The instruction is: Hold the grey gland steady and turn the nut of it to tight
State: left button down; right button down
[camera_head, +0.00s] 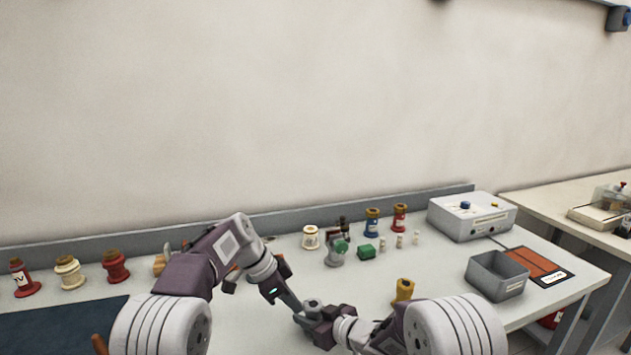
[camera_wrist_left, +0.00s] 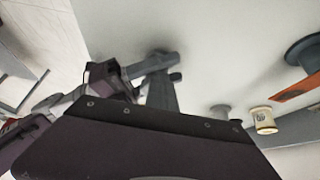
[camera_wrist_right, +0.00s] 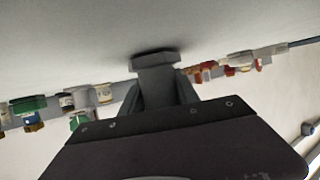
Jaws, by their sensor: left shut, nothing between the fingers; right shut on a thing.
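The grey gland (camera_head: 313,302) is near the front middle of the bench in the head view, partly hidden by my grippers. My right gripper (camera_head: 306,316) is shut on it. In the right wrist view the gland (camera_wrist_right: 155,59) shows as a grey piece at the fingertips. My left gripper (camera_head: 298,308) reaches down from the left, its fingertips close beside the gland. It is shut with nothing between its fingers. In the left wrist view a grey piece (camera_wrist_left: 160,57) shows just past the fingertips; I cannot tell whether they touch it. The nut is not clearly distinguishable.
A yellow bushing (camera_head: 403,290) stands right of the grippers. Behind are a white bushing (camera_head: 311,238), a grey-green part (camera_head: 336,252) and a green block (camera_head: 366,252). A grey bin (camera_head: 497,285) and control box (camera_head: 470,220) stand right; a dark mat (camera_head: 60,325) lies left.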

pick_arm(q)
jog(key=shift+w, duration=0.45)
pick_arm(e)
jog(key=shift+s+a, duration=0.1)
jog(key=shift+a, duration=0.1)
pick_arm(q)
jog(key=shift+w+d, duration=0.1)
jog(key=shift+w, duration=0.15)
pick_arm(e)
jog(key=shift+d, duration=0.15)
pick_arm(q)
notch_tip(320, 180, up, 6)
jog(key=a, duration=0.1)
dwell(0.5)
